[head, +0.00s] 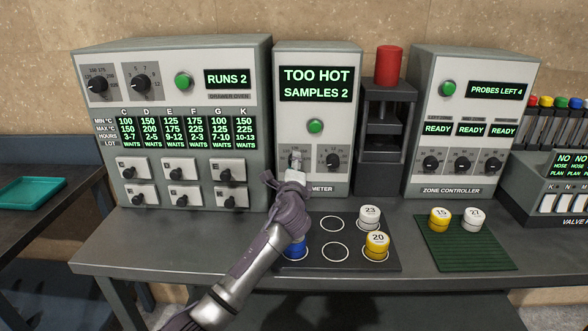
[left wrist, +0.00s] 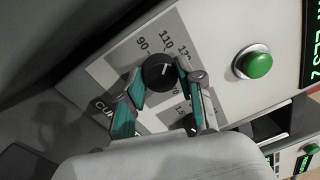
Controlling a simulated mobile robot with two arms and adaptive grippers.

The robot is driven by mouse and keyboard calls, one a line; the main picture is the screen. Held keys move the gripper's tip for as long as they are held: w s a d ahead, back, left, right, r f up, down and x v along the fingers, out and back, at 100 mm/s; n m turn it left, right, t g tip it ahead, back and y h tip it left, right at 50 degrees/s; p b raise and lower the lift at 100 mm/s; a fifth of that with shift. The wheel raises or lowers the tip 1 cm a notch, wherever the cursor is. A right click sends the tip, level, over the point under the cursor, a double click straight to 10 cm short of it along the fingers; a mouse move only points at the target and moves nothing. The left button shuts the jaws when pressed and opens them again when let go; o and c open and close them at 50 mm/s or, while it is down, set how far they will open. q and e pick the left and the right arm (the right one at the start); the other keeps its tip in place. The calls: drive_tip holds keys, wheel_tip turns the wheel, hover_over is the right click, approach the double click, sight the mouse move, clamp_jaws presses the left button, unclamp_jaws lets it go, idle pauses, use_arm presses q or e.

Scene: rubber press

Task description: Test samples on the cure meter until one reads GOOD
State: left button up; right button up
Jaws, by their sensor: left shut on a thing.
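The cure meter (head: 317,128) stands mid-bench, and its display (head: 317,84) reads TOO HOT, SAMPLES 2. My left gripper (head: 294,166) is at the meter's left knob, mostly covering it in the head view. In the left wrist view, its two fingers (left wrist: 158,92) are shut on the black knob (left wrist: 158,72), whose scale shows 90 and 110. The meter's right knob (head: 333,160) is free. On a dark tray (head: 340,266) are a white sample 23 (head: 369,213), a yellow sample 20 (head: 377,240) and a blue one (head: 294,253), partly hidden by my arm. My right gripper is out of view.
A green mat (head: 470,257) holds yellow sample 15 (head: 440,214) and a white sample (head: 474,213). The drawer oven (head: 170,60) stands left and shows RUNS 2. A dark press with a red cylinder (head: 390,65) and the zone controller (head: 465,120) stand right.

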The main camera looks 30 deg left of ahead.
use_arm(q)
drive_tip(key=shift+f+n, duration=0.1)
drive_tip(key=shift+n, duration=0.3)
drive_tip(key=o, duration=1.1)
drive_tip(key=shift+o, duration=0.2)
drive_tip(key=v, duration=1.2)
